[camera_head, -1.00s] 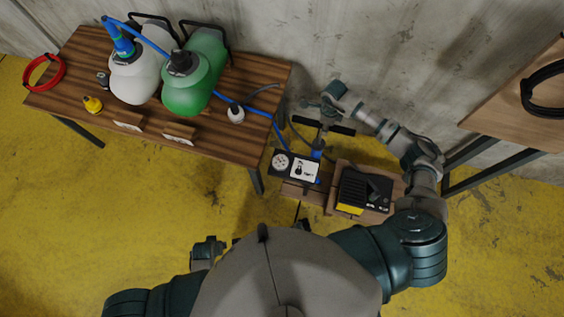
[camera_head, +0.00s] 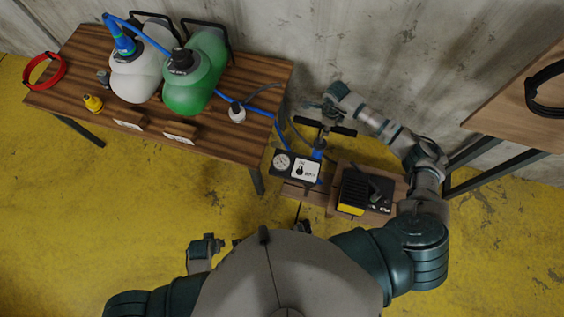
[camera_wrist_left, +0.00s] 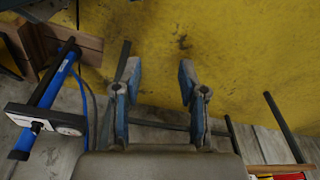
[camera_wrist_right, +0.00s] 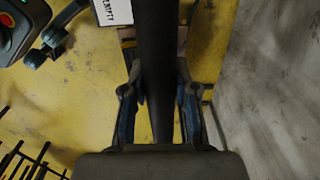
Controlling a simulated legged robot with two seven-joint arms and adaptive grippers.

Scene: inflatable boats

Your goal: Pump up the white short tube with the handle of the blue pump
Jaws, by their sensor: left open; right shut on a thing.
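The white short tube (camera_head: 133,80) is a rounded white inflatable on the wooden table at the left of the head view. A blue fitting (camera_head: 123,45) sits on its top, with a blue hose attached. The blue pump (camera_head: 319,149) stands on the floor right of the table, with a black crossbar handle (camera_head: 340,130) and a gauge (camera_head: 283,161). My right gripper (camera_head: 322,112) is shut on the handle; the bar runs between its fingers in the right wrist view (camera_wrist_right: 157,90). My left gripper (camera_wrist_left: 160,80) is open and empty, low near my body, apart from the pump.
A green inflatable (camera_head: 196,77) stands beside the white one. The table (camera_head: 75,80) also holds a red coil (camera_head: 45,70), a yellow fitting (camera_head: 93,103) and a small white bottle (camera_head: 237,113). A black and yellow device (camera_head: 366,190) is right of the pump. Another table (camera_head: 520,95) is at right.

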